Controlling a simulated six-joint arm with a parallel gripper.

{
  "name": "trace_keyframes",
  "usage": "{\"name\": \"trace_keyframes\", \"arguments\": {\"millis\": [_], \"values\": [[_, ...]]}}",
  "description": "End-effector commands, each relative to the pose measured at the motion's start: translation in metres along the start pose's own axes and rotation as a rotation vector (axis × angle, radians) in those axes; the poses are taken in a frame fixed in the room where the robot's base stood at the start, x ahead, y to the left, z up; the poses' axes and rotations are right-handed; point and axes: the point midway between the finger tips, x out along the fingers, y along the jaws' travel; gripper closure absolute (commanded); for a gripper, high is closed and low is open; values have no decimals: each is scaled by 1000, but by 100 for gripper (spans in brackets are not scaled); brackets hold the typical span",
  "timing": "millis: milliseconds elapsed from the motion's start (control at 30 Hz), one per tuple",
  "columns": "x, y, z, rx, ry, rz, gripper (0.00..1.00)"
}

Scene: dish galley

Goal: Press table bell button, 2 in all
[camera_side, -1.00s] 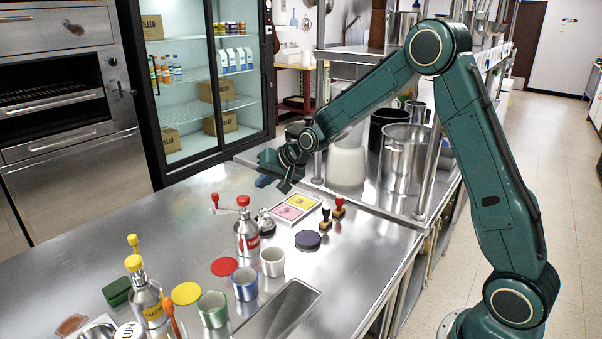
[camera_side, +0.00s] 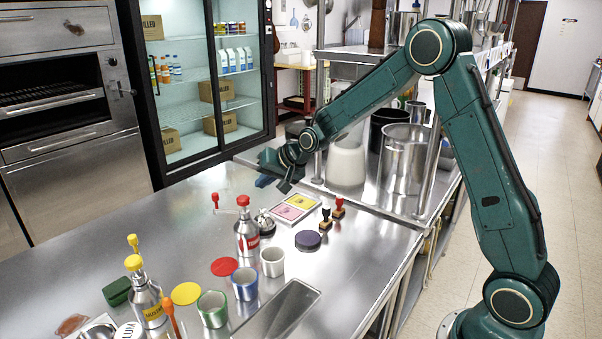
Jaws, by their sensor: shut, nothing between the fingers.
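The table bell (camera_side: 265,221) is a small silver dome on a dark base. It stands on the steel counter just right of a red-topped pump bottle, and its top button is small in this view. My gripper (camera_side: 285,186) is shut and empty. It shows beyond the bell and a little to its right, clear of the bell and not touching it. Its height over the counter is hard to judge.
The red-topped bottle (camera_side: 246,234) stands close left of the bell. A tray with pink and yellow cards (camera_side: 295,208), stamps (camera_side: 326,219) and a dark round pad (camera_side: 308,240) lie to its right. Cups (camera_side: 272,262) stand in front.

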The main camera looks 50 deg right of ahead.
Motion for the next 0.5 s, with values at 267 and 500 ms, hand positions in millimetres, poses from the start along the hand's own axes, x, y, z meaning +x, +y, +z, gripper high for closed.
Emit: {"name": "trace_keyframes", "arguments": {"millis": [267,500], "values": [[0,0,0,0,0,0,100],[-16,-12,-12,-1,3,-2,100]]}}
